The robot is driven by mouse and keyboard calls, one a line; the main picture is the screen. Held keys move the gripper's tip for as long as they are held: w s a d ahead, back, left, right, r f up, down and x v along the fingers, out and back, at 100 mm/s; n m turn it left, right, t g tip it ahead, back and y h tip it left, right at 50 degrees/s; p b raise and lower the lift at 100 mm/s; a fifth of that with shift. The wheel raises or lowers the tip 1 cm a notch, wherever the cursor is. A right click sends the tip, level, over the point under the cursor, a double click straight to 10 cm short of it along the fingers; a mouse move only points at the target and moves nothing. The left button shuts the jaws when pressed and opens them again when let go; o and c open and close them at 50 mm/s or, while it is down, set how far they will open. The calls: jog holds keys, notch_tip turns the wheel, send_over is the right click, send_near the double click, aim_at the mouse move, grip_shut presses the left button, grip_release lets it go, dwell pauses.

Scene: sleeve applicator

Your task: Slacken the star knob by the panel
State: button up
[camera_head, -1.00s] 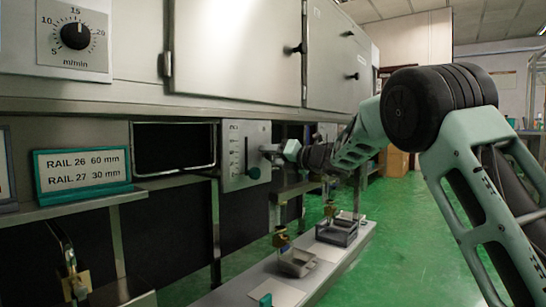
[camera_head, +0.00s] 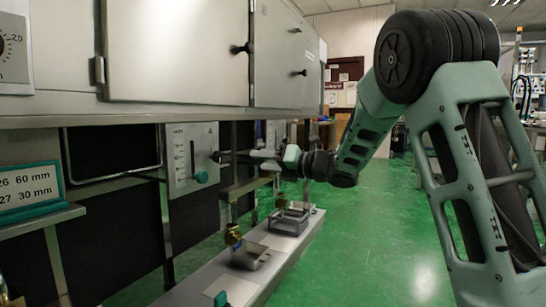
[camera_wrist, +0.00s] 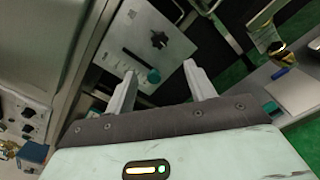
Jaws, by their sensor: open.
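The black star knob (camera_wrist: 159,39) sits on a pale scale plate (camera_wrist: 130,28) in the wrist view, near the plate's right side. In the head view the star knob (camera_head: 216,156) shows at the right edge of the plate (camera_head: 180,140). A round teal knob (camera_wrist: 153,76) is on the same plate, below the star knob; it also shows in the head view (camera_head: 201,177). My gripper (camera_wrist: 159,70) is open and empty. Its two fingers point toward the plate, with the star knob beyond the fingertips and apart from them.
A wire handle frame (camera_head: 110,178) and a label stand (camera_head: 30,190) are left of the plate. The cabinet (camera_head: 180,60) overhangs it. Green floor (camera_head: 380,230) is open to the right.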

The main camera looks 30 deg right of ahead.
jog(key=shift+v, duration=1.1)
